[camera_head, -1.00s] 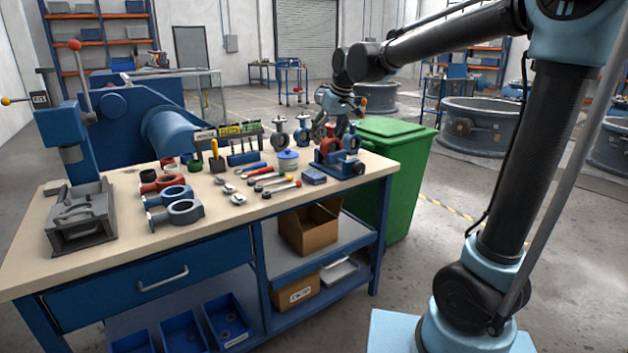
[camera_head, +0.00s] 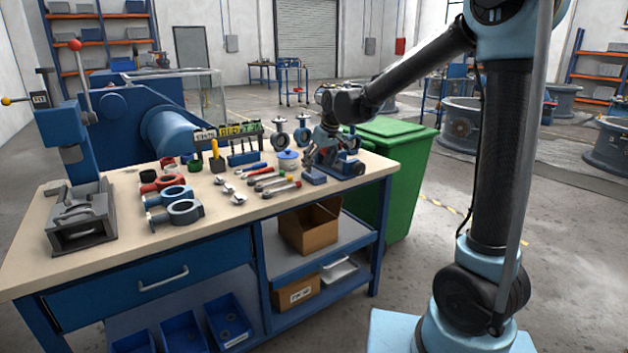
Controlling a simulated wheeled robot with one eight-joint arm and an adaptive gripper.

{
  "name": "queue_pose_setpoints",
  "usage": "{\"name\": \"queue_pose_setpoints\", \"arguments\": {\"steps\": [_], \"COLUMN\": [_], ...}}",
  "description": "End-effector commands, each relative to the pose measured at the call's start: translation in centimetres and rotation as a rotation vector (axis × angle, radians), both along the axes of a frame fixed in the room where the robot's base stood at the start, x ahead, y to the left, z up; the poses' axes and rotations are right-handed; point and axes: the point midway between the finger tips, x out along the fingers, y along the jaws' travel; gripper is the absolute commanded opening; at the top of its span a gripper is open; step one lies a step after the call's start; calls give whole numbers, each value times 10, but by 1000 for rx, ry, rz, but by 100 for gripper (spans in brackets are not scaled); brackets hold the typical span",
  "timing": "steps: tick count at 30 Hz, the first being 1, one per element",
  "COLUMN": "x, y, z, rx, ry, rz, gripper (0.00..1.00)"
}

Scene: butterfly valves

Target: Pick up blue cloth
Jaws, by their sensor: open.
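A small flat blue piece, which looks like the folded blue cloth (camera_head: 314,177), lies near the right front edge of the workbench (camera_head: 215,222). My gripper (camera_head: 312,160) is open and points down just behind and above it. At this size I cannot tell whether the fingertips touch the cloth or the bench. My gripper hides part of the blue fixture (camera_head: 347,167) behind it.
Wrenches and screwdrivers (camera_head: 272,181) lie just left of the cloth. A white jar with a blue lid (camera_head: 288,160) and small valves (camera_head: 281,137) stand behind. A green bin (camera_head: 395,160) is close to the bench's right end.

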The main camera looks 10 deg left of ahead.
Motion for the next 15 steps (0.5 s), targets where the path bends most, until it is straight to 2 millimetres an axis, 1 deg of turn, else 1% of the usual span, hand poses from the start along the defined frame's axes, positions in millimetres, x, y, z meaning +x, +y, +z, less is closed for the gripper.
{"name": "queue_pose_setpoints", "arguments": {"steps": [6, 9, 15], "x": [6, 8, 10], "y": [7, 10, 12], "z": [-27, -37, -44], "rx": [0, 0, 0], "ry": [0, 0, 0], "rz": [0, 0, 0], "gripper": [73, 73, 73]}}
